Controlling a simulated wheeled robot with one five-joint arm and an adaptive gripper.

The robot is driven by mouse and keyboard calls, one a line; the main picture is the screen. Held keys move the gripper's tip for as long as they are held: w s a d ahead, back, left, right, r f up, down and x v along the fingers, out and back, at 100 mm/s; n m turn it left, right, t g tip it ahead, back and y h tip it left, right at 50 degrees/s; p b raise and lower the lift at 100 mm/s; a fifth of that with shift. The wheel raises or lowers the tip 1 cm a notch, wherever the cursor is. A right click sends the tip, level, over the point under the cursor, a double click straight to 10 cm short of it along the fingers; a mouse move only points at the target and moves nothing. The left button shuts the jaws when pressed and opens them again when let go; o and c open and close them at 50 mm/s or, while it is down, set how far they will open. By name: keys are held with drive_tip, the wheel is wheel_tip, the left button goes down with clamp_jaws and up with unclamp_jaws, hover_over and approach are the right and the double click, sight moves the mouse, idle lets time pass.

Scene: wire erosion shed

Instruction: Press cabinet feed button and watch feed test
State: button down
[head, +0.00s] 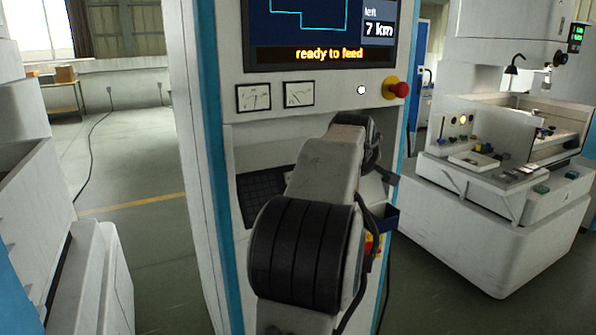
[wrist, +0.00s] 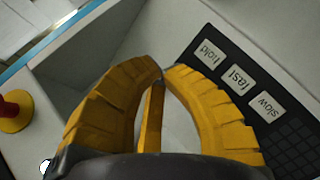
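The cabinet (head: 210,150) fills the middle of the head view. Its screen (head: 320,30) reads "ready to feed". A small white round button (head: 361,90) sits below the screen, left of a red mushroom button (head: 397,89) on a yellow base. In the wrist view my gripper (wrist: 163,70) has its yellow fingertips together with nothing between them. To their right is a dark key panel with white keys marked "hold" (wrist: 208,53), "fast" (wrist: 240,76) and "slow" (wrist: 266,104). The tips appear apart from these keys. No key marked "feed" is readable. My arm hides the gripper in the head view.
Two dial gauges (head: 253,97) are left of the white button. A keyboard (head: 262,196) lies on the cabinet's ledge, partly behind my arm. A blue bin (head: 385,217) hangs at right. A white machine (head: 500,170) stands farther right. Open floor (head: 140,230) shows at left.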

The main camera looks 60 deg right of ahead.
drive_tip(key=shift+d+r+n+h, duration=0.15)
drive_tip(key=shift+r+n, duration=0.15)
drive_tip(key=shift+n, duration=0.95)
drive_tip(key=shift+d+r+n+h, duration=0.2)
drive_tip(key=shift+r+n, duration=0.05)
drive_tip(key=shift+n, duration=1.05)
drive_tip(key=shift+d+r+n+h, duration=0.15)
drive_tip(key=shift+r+n, duration=0.15)
drive_tip(key=shift+n, duration=0.95)
drive_tip(key=shift+w+f, duration=0.1)
drive_tip(key=shift+f, duration=0.05)
